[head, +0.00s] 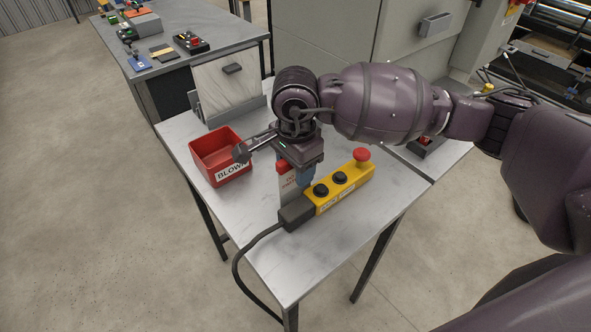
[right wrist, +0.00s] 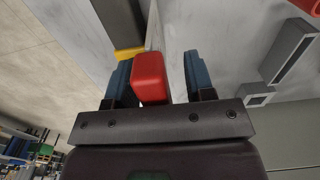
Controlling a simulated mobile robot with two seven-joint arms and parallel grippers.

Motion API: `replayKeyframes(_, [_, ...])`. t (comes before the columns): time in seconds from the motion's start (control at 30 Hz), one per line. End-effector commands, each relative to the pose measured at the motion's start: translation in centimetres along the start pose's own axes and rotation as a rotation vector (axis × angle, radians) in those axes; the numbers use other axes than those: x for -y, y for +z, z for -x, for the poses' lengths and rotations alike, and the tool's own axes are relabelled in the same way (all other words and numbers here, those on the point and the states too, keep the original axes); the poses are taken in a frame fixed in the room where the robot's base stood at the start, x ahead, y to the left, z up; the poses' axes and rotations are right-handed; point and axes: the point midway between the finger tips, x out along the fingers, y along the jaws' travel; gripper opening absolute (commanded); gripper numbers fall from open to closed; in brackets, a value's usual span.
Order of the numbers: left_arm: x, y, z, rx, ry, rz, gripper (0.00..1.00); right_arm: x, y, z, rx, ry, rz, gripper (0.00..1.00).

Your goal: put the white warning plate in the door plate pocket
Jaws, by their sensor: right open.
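The white warning plate (head: 288,188) stands upright on the table beside the yellow pendant, with red lettering and a red block at its top. My right gripper (head: 296,179) is above and around that top, pointing down, with blue fingertips. In the right wrist view the red block (right wrist: 150,76) lies between the open fingers of my right gripper (right wrist: 158,78), closer to the left finger, with a visible gap to the right one. My left gripper is out of view.
A yellow pendant (head: 343,188) with black buttons and a red knob lies close to the plate, its cable hanging over the front edge. A red bin (head: 206,143) marked BLOWN and a grey stand (head: 250,106) are on the table's left and back.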

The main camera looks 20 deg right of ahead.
Motion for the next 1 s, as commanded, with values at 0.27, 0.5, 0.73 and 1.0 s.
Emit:
replayKeyframes(0.27, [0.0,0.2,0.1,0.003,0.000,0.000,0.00,0.0,0.0,0.0,0.000,0.000,0.000,0.35])
replayKeyframes(0.5, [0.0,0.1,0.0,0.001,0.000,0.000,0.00,0.0,0.0,0.0,0.000,0.000,0.000,0.00])
replayKeyframes(0.73, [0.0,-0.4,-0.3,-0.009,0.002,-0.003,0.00,0.0,0.0,0.1,0.000,-0.001,-0.001,0.00])
replayKeyframes(1.0, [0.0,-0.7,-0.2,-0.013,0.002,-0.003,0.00,0.1,0.0,2.6,-0.001,-0.005,-0.001,0.00])
